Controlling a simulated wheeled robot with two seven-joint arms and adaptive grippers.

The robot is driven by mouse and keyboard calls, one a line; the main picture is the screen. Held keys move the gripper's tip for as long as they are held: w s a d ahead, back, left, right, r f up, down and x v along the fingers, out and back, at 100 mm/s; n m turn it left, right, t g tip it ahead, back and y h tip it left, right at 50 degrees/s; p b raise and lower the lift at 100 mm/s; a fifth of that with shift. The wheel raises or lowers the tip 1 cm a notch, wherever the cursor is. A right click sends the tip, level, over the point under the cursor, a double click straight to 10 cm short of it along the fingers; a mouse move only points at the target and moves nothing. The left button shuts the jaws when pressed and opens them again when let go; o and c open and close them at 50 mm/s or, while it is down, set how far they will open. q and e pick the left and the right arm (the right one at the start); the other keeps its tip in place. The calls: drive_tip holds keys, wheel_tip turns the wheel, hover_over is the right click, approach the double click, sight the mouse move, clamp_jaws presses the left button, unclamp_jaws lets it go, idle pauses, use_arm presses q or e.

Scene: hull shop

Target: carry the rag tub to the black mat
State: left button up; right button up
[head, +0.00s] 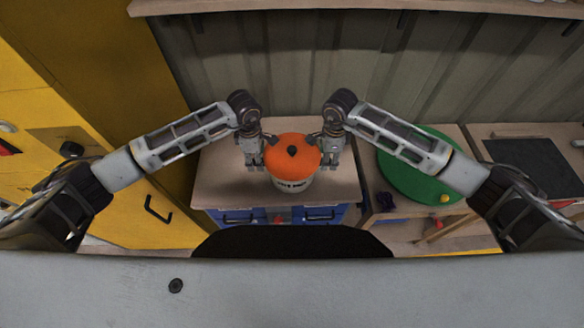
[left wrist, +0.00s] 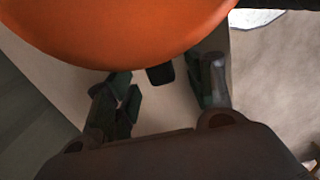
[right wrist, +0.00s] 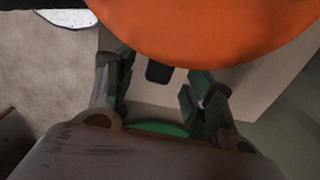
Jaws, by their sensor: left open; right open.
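The rag tub (head: 291,184) is a white tub with dark lettering, an orange lid (head: 285,158) and a black knob, upright on the wooden top of a blue-drawered cabinet. The black mat (head: 538,166) lies on the far-right bench. My left gripper (head: 254,157) is at the tub's left side and my right gripper (head: 331,157) at its right side, both open. In the left wrist view a dark side handle (left wrist: 160,75) shows between the fingers. In the right wrist view another handle (right wrist: 158,72) shows between the fingers. The lid hides most of the tub there.
A large green disc (head: 408,172) lies on the bench between the tub and the mat. A yellow knob (head: 445,198) and a small dark purple item (head: 384,201) are near its front. Yellow cabinets (head: 150,215) stand left. A corrugated wall with a shelf (head: 330,5) is behind.

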use_arm(q)
drive_tip(key=shift+f, duration=1.75)
use_arm(e)
drive_tip(key=shift+f, duration=1.75)
use_arm(q)
drive_tip(key=shift+c, duration=0.2)
use_arm(e)
drive_tip(key=shift+c, duration=0.2)
use_arm(q)
clamp_jaws()
use_arm(e)
clamp_jaws()
use_arm(q)
drive_tip(key=shift+r, duration=0.1)
use_arm(e)
drive_tip(key=shift+w+r, duration=0.1)
